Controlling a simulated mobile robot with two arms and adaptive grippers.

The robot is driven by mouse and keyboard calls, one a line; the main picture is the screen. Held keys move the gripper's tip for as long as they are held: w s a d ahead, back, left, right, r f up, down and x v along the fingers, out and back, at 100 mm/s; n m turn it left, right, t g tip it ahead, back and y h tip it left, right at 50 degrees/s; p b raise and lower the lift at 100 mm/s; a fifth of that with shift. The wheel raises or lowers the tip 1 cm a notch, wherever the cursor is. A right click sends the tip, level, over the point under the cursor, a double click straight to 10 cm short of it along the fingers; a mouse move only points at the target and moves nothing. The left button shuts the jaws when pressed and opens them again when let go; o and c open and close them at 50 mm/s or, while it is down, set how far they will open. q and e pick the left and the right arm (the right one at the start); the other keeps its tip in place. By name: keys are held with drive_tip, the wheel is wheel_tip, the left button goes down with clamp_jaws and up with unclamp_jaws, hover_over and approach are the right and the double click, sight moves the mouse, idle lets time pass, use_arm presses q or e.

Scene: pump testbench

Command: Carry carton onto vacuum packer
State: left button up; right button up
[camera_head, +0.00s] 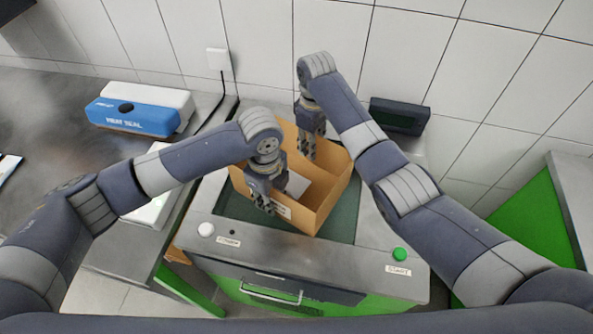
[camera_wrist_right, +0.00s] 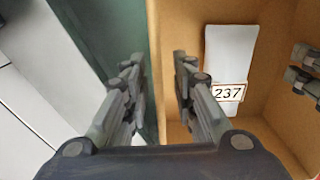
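The open cardboard carton (camera_head: 325,200) is over the dark green plate of the vacuum packer (camera_head: 345,250), at a slant; whether its base touches the plate is hard to tell. A white item with a "237" label (camera_wrist_right: 228,92) shows inside it. My right gripper (camera_head: 310,148) is at the carton's back wall. In the right wrist view its fingers (camera_wrist_right: 160,90) are apart, one on each side of the wall edge. My left gripper (camera_head: 266,200) is at the front left wall, and its fingertips also show at the right edge of the wrist view (camera_wrist_right: 303,72). Its finger gap is unclear.
The packer's front panel has a white button (camera_head: 206,230) and a green START button (camera_head: 400,254). A dark display (camera_head: 399,116) stands behind on the right. A blue and white heat sealer (camera_head: 135,112) sits on the left counter. Tiled wall closes off the back.

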use_arm(q)
drive_tip(key=shift+r, duration=0.1)
wheel_tip(320, 180, up, 12)
drive_tip(key=shift+f, duration=0.2)
drive_tip(key=shift+r, duration=0.1)
use_arm(e)
drive_tip(key=shift+r, duration=0.25)
wheel_tip(320, 180, up, 12)
drive_tip(key=shift+f, duration=0.25)
